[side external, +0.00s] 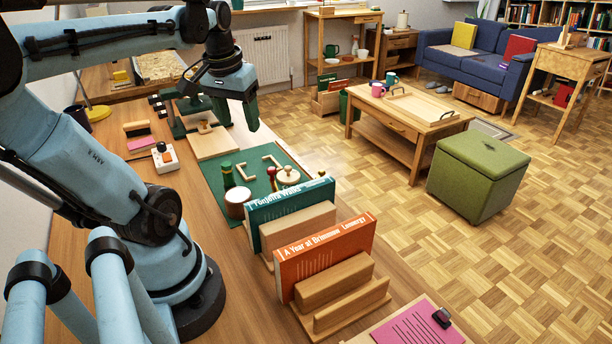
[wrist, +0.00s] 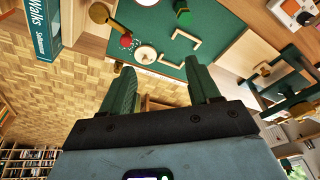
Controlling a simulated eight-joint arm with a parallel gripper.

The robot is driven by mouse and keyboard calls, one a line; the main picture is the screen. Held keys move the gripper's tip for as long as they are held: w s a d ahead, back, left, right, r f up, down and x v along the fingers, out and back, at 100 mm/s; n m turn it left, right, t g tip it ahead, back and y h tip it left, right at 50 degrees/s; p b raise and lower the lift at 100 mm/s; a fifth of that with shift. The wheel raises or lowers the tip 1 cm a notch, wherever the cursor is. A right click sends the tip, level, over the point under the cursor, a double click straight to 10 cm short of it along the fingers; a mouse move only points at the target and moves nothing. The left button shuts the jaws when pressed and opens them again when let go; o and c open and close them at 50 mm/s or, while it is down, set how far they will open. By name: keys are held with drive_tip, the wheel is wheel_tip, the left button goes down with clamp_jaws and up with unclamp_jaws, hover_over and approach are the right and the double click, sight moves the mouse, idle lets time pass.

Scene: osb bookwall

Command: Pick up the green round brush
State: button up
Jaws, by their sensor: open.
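A small upright green object (side external: 227,175), which looks like the green round brush, stands on the left part of the dark green mat (side external: 213,186). It also shows in the wrist view (wrist: 183,16), near the top edge; its bristles are too small to make out. My gripper (side external: 238,120) is open and empty, raised above the bench beyond the mat. In the wrist view its two green fingers (wrist: 163,82) are spread apart with nothing between them. The brush is apart from the fingers.
Beside the brush are a brown pot with a pale top (side external: 237,204), a red item (side external: 271,174), a cream lidded pot (side external: 288,177) and pale wooden brackets (side external: 241,172). Upright books (side external: 327,258) stand at the near end. A wooden board (side external: 211,143) lies beyond the mat.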

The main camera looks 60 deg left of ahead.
drive_tip(key=s+a+n, duration=0.2)
drive_tip(key=s+a, duration=0.1)
drive_tip(key=s, duration=0.1)
hover_over(228, 164)
drive_tip(key=shift+g+h, duration=0.3)
drive_tip(key=shift+g, duration=0.1)
drive_tip(key=f, duration=0.5)
drive_tip(key=shift+s+d+f, duration=0.25)
drive_tip(key=shift+s+d, duration=0.05)
drive_tip(key=shift+d, duration=0.05)
drive_tip(key=shift+w+a+f, duration=0.15)
drive_tip(key=shift+f, duration=1.65)
drive_tip(key=shift+w+a+f, duration=0.1)
drive_tip(key=shift+a+f, duration=0.05)
drive_tip(key=shift+f, duration=1.65)
drive_tip(key=shift+s+a+f, duration=0.1)
drive_tip(key=shift+a+f, duration=0.05)
drive_tip(key=shift+f, duration=1.6)
drive_tip(key=shift+a+f, duration=0.1)
drive_tip(key=shift+f, duration=0.85)
drive_tip(key=c, duration=1.1)
drive_tip(key=shift+r, duration=0.15)
